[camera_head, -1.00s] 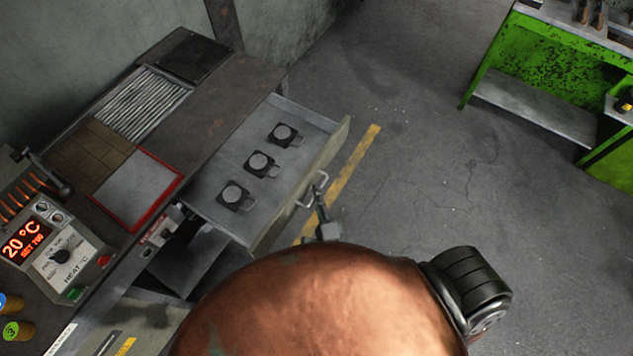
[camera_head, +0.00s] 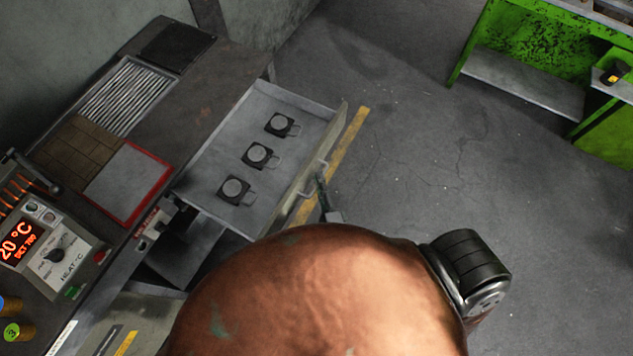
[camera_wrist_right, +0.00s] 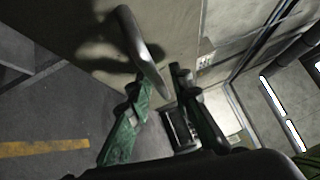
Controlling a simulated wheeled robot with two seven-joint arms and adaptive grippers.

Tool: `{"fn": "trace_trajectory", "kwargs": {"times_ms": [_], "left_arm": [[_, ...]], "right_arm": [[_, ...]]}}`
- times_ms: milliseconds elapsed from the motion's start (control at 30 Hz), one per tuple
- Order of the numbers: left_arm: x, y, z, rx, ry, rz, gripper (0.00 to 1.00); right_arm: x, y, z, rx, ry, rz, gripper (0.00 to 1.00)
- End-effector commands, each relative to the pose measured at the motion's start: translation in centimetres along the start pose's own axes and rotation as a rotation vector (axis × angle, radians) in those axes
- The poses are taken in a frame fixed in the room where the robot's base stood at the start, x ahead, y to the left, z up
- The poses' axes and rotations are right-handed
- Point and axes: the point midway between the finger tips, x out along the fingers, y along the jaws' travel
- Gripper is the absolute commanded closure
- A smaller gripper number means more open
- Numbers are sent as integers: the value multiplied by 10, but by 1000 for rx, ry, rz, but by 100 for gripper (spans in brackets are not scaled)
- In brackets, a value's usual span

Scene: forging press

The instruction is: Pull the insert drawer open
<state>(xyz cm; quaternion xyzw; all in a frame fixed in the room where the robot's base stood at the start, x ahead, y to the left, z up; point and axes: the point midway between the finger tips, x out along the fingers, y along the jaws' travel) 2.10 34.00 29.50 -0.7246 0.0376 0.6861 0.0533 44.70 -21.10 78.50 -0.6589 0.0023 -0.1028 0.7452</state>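The insert drawer (camera_head: 215,215) is a grey metal drawer that stands well out from the bench. My right gripper (camera_head: 322,182) is at this handle. In the right wrist view its fingers (camera_wrist_right: 160,82) lie on either side of the bar and appear closed on it. My arm hides part of the view below. My left gripper is out of view.
The bench (camera_head: 215,95) carries a red-edged plate (camera_head: 128,182), a ribbed grate (camera_head: 127,97) and a heat control box (camera_head: 50,250). A green workbench (camera_head: 535,50) stands at upper right. The floor right of the drawer is open, with a yellow line (camera_head: 345,145).

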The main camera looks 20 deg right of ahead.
Motion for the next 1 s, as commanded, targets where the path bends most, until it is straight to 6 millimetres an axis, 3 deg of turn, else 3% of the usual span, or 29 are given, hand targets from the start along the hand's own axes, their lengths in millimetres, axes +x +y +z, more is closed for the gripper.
{"fn": "trace_trajectory", "kwargs": {"times_ms": [433, 800, 1000], "left_arm": [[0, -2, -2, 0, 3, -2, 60], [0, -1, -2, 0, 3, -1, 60], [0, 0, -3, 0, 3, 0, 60]], "right_arm": [[-10, 2, 1, 0, -2, 5, 75], [-82, 2, 1, 0, -2, 6, 75], [-111, 1, 1, 1, -2, 4, 75]]}}
